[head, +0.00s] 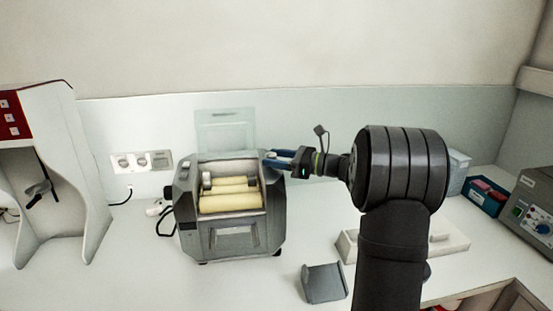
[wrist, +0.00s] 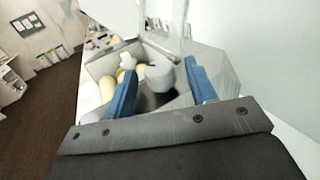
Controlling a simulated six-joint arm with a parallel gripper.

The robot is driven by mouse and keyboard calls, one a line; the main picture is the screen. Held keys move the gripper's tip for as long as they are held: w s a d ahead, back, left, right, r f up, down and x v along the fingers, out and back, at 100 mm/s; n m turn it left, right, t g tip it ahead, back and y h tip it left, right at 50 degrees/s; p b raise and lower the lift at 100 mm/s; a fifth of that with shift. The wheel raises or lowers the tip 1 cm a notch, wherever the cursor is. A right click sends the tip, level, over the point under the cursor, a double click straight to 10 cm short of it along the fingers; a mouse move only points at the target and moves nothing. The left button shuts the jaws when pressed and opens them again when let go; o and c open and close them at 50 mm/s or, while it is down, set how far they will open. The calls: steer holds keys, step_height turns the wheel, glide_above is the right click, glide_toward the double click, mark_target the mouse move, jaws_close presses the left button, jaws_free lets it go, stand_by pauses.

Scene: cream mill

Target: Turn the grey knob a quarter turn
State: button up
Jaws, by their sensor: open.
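The grey knob (wrist: 160,74) shows in the wrist view as a short, rounded grey cylinder on the mill. It appears between my two blue fingers, with a small gap on each side. My gripper (head: 272,157) is open at the upper right corner of the mill in the head view. The grey mill (head: 271,226) has cream rollers (head: 230,202) in its open top. In the head view I cannot make out the knob for sure near my fingers. How deep the fingers reach around it is hard to tell.
A clear upright panel (head: 224,128) stands behind the mill. A grey angled scoop (head: 323,283) lies on the bench to its front right. A white stand with a red panel (head: 15,117) is at left. A blue box (head: 483,203) and a grey instrument (head: 530,205) are at right.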

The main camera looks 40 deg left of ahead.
steer(key=c, duration=1)
steer(key=shift+o, duration=0.2)
steer(key=shift+s+m+t+y, duration=0.2)
steer(key=shift+m+t+y, duration=0.2)
steer(key=shift+m+t, duration=1.5)
steer(key=shift+n+t, duration=0.4)
steer(key=shift+n, duration=0.1)
steer(key=o, duration=1)
steer(key=shift+c, duration=0.2)
steer(key=shift+d, duration=0.15)
steer(key=w+d, duration=0.1)
steer(key=d, duration=1.6)
steer(key=shift+d, duration=0.1)
